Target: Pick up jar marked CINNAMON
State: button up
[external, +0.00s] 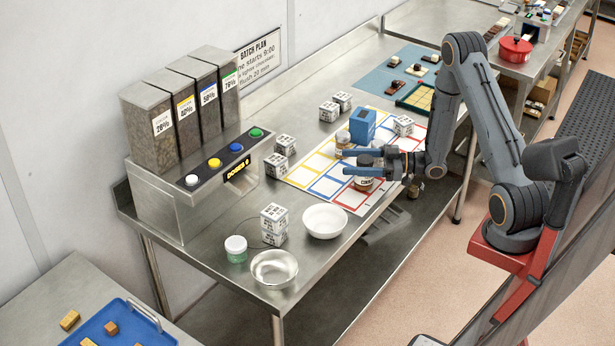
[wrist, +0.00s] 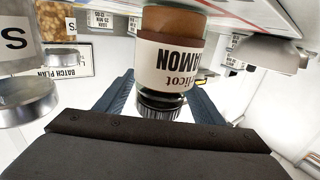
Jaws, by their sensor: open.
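The cinnamon jar (wrist: 172,65) has a brown body, a dark lid and a pale label; in the wrist view it appears upside down, with the letters "AMON" readable and the rest turned away. In the external view the jar (external: 364,184) stands on the table's coloured mat, its dark lid between my fingers. My gripper (external: 347,162) is open, with one blue finger on each side of the jar. The fingers (wrist: 160,92) also flank it in the wrist view. I cannot tell whether either finger touches it.
Another jar (external: 343,139) with an "S" on its label (wrist: 14,40) stands close by. A blue box (external: 362,126) and several white printed cubes (external: 403,125) are near. A white bowl (external: 324,220) is nearer the front. The dispenser (external: 195,190) stands at left.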

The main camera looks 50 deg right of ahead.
jog(key=shift+w+a, duration=0.1)
jog(key=shift+w, duration=0.05)
jog(key=c, duration=1.3)
jog(key=shift+r, duration=0.1)
